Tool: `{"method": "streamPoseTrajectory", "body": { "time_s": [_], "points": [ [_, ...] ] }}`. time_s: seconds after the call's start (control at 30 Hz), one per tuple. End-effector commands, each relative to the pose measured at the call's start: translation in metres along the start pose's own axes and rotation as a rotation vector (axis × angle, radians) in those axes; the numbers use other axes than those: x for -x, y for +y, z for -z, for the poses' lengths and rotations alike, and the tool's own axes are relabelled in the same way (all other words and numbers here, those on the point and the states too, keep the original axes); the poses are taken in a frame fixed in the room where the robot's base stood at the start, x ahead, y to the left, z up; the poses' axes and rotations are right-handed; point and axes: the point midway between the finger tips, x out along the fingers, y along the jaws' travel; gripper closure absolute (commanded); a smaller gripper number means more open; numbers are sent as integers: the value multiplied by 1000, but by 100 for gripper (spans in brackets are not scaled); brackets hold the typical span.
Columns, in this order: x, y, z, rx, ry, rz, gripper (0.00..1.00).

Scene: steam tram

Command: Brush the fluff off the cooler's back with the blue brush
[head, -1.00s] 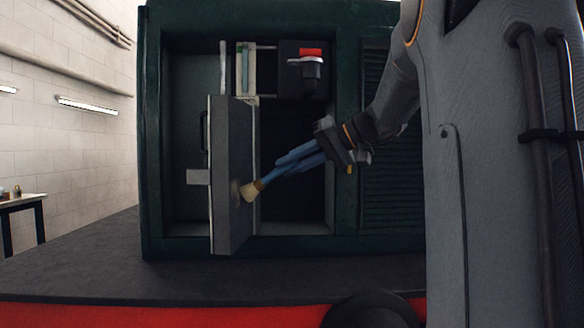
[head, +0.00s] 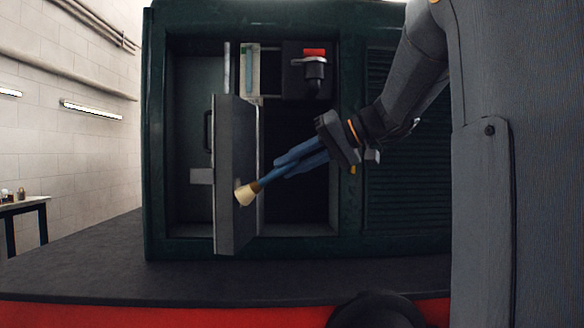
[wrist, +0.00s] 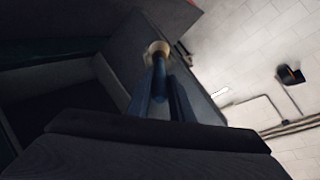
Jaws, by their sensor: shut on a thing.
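The cooler (head: 233,135) looks to be the flat grey slab standing out from the left part of the green cabinet opening. A small grey smudge, perhaps the fluff (head: 238,183), shows on its face, mostly behind the bristles. My gripper (head: 343,146) is shut on the blue brush (head: 270,176), right of the slab. The brush slants down and left, its pale bristles at the slab's face, seemingly touching it. In the wrist view the brush (wrist: 160,75) points away from my gripper and its round bristle head lies against the grey panel.
The dark green cabinet (head: 250,20) surrounds the opening. A dark unit with a red top (head: 314,52) sits above right of the slab. Louvres (head: 400,190) lie to the right. A small table (head: 20,203) stands far left.

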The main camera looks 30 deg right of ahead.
Motion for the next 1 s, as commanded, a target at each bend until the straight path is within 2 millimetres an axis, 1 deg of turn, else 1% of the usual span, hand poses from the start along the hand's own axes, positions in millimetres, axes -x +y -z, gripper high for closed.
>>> {"method": "streamPoseTrajectory", "body": {
  "time_s": [0.1,0.37,1.0],
  "points": [
    [0,-2,-3,-1,0,0,100],
    [2,-1,-3,0,0,0,100],
    [50,22,-12,-1,0,-1,100]
  ]
}}
